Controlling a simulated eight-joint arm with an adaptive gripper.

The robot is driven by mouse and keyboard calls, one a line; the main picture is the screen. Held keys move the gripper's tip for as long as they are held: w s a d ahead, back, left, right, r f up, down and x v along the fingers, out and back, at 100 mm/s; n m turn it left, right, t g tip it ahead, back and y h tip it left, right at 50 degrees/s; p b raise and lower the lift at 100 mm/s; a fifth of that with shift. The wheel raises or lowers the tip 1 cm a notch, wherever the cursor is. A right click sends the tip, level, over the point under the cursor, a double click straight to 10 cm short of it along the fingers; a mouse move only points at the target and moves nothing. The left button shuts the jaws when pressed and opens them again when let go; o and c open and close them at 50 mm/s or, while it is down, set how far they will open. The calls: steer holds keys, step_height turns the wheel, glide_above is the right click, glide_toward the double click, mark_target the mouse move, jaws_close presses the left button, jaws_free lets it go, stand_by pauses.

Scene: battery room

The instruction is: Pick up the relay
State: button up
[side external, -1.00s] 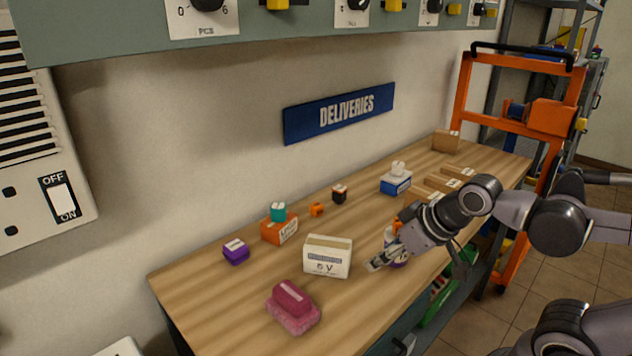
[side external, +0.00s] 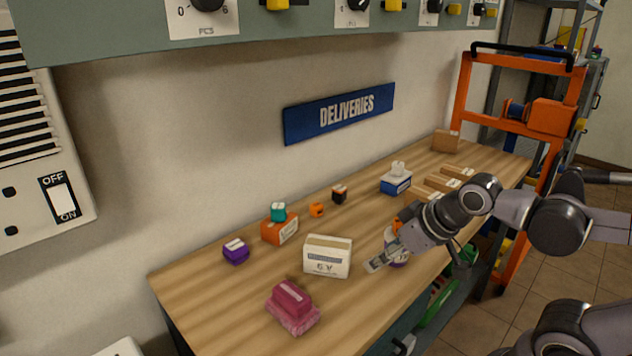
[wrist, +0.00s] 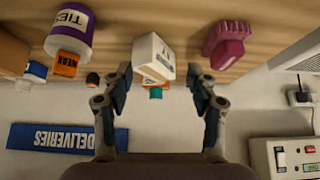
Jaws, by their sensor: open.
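No label that I can read says relay, so I cannot tell which object it is. My gripper (side external: 373,264) is open and empty, low over the bench, right of a white box (side external: 327,257). In the wrist view, the white box (wrist: 153,56) shows between the spread fingers of my gripper (wrist: 161,76), with the teal piece (wrist: 155,93) partly hidden behind it.
A blue-and-white box (side external: 395,183) and brown boxes (side external: 446,141) are farther back.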

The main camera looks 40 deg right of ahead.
steer(key=w+d+r+n+g+h, duration=0.1)
steer(key=w+d+r+n, duration=0.4)
steer(key=w, duration=0.3)
steer(key=n+g+h, duration=0.5)
steer(key=n, duration=1)
glide_above(339, 188)
steer(key=a, duration=0.5)
step_height(339, 188, down, 6)
steer(key=x, duration=0.7)
steer(key=s+x, duration=0.1)
steer(key=x, duration=0.3)
steer(key=shift+r, duration=0.1)
steer(key=c, duration=1.3)
